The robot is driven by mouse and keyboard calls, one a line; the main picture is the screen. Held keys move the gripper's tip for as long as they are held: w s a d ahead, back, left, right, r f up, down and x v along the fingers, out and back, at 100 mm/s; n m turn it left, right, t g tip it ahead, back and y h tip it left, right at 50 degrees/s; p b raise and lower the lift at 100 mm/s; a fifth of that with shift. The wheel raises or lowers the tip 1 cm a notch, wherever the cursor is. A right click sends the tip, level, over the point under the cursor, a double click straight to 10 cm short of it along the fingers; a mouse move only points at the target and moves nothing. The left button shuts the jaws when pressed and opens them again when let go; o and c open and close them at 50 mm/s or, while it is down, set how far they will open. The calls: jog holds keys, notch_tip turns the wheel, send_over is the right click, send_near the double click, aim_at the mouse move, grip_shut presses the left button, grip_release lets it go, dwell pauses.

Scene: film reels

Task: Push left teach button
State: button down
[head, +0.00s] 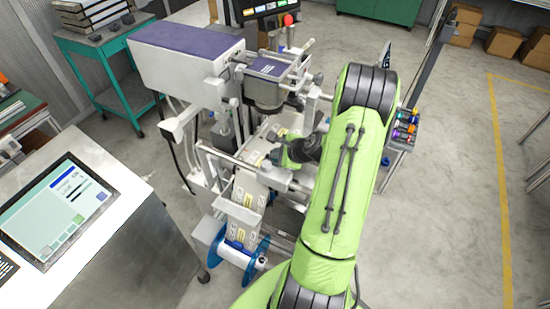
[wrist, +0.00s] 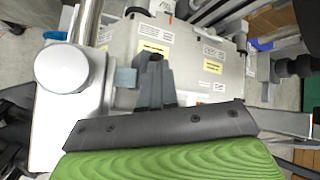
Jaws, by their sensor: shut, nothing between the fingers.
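I cannot make out a left teach button for certain in either view. In the wrist view, a grey machine housing (wrist: 195,62) with white and yellow labels lies beyond the fingers. My gripper (wrist: 152,72) is shut and empty, its dark fingertips overlapping the housing in the picture. Whether they touch it I cannot tell. A small blue-grey block (wrist: 125,77) sits just left of the fingers, beside a white rounded part (wrist: 70,70). In the head view, my gripper (head: 277,157) is among the parts of the labelling machine (head: 187,58), and my arm covers much of its right side.
A blue reel (head: 238,252) and a label strip (head: 240,205) are at the machine's front. A touchscreen (head: 62,208) on a metal cabinet stands at left. Several coloured items (head: 404,130) sit right of my arm. The floor (head: 450,200) at right is clear.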

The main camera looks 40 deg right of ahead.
jog(key=shift+r+p, duration=0.7)
jog(key=shift+r, duration=0.15)
notch_tip(320, 180, up, 5)
jog(key=p, duration=0.4)
dwell(0.3)
dwell(0.4)
